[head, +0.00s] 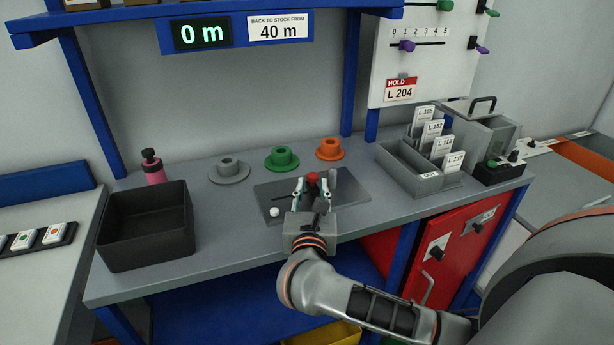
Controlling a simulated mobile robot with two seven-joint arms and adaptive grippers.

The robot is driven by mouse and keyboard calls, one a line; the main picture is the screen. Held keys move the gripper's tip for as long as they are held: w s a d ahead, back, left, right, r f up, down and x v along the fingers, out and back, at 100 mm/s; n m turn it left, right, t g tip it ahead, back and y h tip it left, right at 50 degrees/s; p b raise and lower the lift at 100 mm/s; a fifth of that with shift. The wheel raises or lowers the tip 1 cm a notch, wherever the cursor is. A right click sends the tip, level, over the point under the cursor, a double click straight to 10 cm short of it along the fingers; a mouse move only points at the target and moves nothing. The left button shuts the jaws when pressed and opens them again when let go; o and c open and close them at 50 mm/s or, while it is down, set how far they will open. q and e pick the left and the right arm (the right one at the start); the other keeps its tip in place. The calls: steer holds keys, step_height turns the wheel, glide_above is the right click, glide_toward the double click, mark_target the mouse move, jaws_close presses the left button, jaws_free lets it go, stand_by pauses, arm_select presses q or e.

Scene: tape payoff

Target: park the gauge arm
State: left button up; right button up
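A dark plate (350,191) lies on the grey bench with a slot in it. A red knob (313,178) stands over the plate, and a short grey post (333,175) stands just right of it. A small white knob (274,212) is at the plate's front left. My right gripper (313,187) is over the plate, its fingers apart on either side of the red knob, with gaps showing. The gripper hides most of what is under the knob, so I cannot make out the gauge arm clearly. My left gripper is out of view.
A black bin (148,246) and a pink bottle (153,168) are at the left. Grey, green and orange flanged spools (281,158) stand behind the plate. A grey card tray (408,178) is at the right. The display (202,34) reads 0 m.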

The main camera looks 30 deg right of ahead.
mark_target(312, 179)
steer(key=shift+x, duration=2.7)
steer(key=shift+a, duration=0.1)
jaws_close()
